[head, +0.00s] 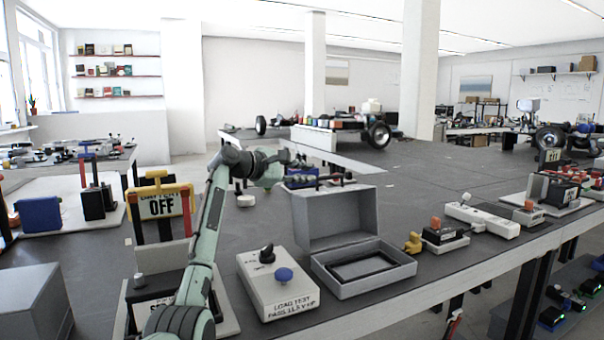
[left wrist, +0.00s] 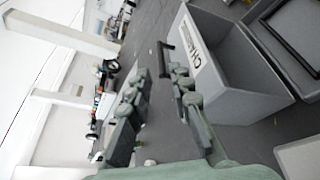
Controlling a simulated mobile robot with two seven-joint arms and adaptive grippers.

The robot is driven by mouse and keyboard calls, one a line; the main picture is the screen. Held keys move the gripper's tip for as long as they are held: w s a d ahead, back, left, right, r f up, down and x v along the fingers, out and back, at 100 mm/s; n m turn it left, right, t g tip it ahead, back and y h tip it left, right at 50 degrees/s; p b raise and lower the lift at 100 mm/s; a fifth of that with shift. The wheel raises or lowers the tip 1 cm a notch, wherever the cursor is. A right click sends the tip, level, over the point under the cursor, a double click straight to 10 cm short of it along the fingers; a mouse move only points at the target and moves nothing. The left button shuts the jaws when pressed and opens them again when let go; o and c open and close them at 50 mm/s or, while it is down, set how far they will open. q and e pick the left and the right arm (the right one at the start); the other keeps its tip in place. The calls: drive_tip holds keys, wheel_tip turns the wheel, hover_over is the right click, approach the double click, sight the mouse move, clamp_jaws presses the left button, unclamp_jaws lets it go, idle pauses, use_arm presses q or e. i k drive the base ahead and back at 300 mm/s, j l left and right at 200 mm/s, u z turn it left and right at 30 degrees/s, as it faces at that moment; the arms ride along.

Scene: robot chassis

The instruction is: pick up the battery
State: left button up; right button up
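I cannot pick out the battery for certain. A black block (head: 95,204) stands on the left bench, and a dark box (head: 562,192) is on a white board at the far right. My left gripper (head: 282,156) is above the bench, behind the raised lid of a grey case (head: 338,215). In the left wrist view its two fingers (left wrist: 160,92) are apart with nothing clearly between them. A small dark bar (left wrist: 164,59) shows just past the fingertips, beside the lettered side of the lid. My right gripper is not in view.
The open case holds a black frame-shaped insert (head: 364,268). A white load tester (head: 278,284) stands left of it, and a yellow OFF sign (head: 160,205) farther left. A yellow piece (head: 412,243) and a white power strip (head: 482,220) are to the right.

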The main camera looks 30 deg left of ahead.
sight(145, 293)
drive_tip(key=k+l, duration=0.65)
drive_tip(key=k, duration=0.25)
